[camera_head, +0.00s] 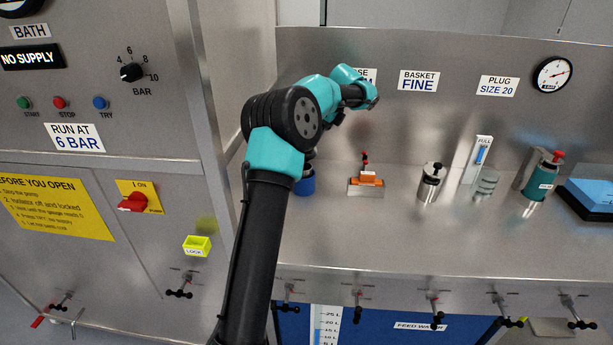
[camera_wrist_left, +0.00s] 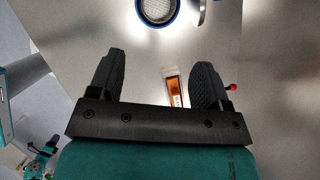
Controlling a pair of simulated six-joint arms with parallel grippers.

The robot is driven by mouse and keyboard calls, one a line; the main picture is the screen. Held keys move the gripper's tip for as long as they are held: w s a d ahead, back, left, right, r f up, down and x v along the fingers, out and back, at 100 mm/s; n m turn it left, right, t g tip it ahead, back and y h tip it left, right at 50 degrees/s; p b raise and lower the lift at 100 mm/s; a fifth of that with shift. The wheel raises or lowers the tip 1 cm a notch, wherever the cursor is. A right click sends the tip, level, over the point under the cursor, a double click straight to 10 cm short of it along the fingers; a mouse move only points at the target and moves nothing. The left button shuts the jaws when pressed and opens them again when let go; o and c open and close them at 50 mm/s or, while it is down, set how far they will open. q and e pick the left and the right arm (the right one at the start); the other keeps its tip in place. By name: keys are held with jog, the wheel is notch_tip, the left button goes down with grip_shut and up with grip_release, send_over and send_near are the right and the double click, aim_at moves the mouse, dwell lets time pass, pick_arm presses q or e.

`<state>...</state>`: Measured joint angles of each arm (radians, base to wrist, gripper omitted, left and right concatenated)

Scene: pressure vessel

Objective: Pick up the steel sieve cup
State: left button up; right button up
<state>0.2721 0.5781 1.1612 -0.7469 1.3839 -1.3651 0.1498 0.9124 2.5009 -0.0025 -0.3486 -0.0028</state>
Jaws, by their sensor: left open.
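My left gripper (camera_wrist_left: 160,70) is open, with nothing between its fingers. In the head view its arm reaches up over the bench and the forearm hides most of the gripper. In the left wrist view a round, blue-rimmed cup (camera_wrist_left: 157,11) with a pale, mesh-like inside lies beyond the fingertips, cut by the top edge. It appears to be the blue-based item (camera_head: 305,185) partly behind my arm in the head view. Whether this is the steel sieve cup I cannot tell for certain. A plain steel cylinder with a black knob (camera_head: 430,184) stands farther right.
An orange block on a steel base (camera_head: 366,184) stands near the arm; a red knob tops it. A steel stack (camera_head: 486,184), a teal cylinder (camera_head: 540,176) and a blue tray (camera_head: 590,200) stand to the right. Valve handles line the bench front.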

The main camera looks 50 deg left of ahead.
pick_arm(q)
jog(key=x, duration=1.2)
jog(key=shift+d+f, duration=0.1)
jog(key=shift+f, duration=0.05)
jog(key=shift+x, duration=2.6)
jog(key=shift+d, duration=0.15)
jog(key=c, duration=0.7)
jog(key=shift+o, duration=0.2)
jog(key=s+d+r, duration=0.5)
jog(key=s+d, duration=0.5)
jog(key=d, duration=0.2)
jog(key=shift+s, duration=0.35)
